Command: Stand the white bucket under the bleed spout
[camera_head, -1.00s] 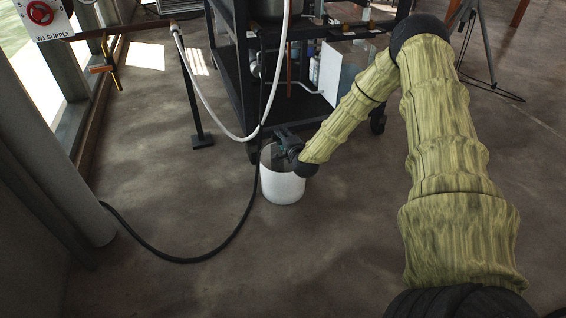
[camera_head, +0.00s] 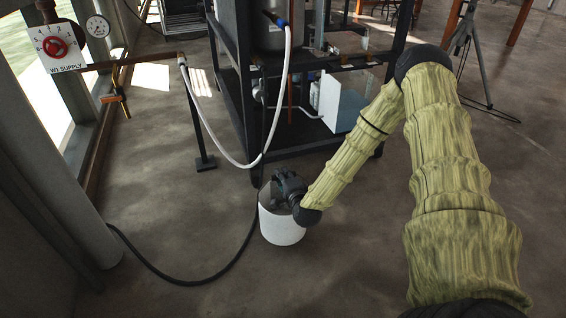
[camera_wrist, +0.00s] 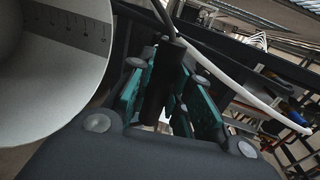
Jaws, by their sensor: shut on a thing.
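The white bucket (camera_head: 283,230) stands upright at or just above the floor, in front of the dark cart; I cannot tell if it touches the floor. My gripper (camera_head: 284,203) reaches over its rim. In the wrist view, the teal-padded fingers (camera_wrist: 168,88) are shut on a dark cylindrical piece, seemingly the bucket's handle grip. The bucket's inside wall (camera_wrist: 75,28) with a graduated scale shows at upper left there. A brass branch with an outlet pointing down (camera_head: 122,106) hangs from the supply pipe at left, apparently the bleed spout. The bucket is well to its right and nearer me.
The dark cart (camera_head: 235,85) with a metal tank stands behind the bucket. A white hose (camera_head: 218,140) sags from the pipe to the tank. A black hose (camera_head: 190,283) lies across the floor at left. A post foot (camera_head: 204,163) stands between branch and cart.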

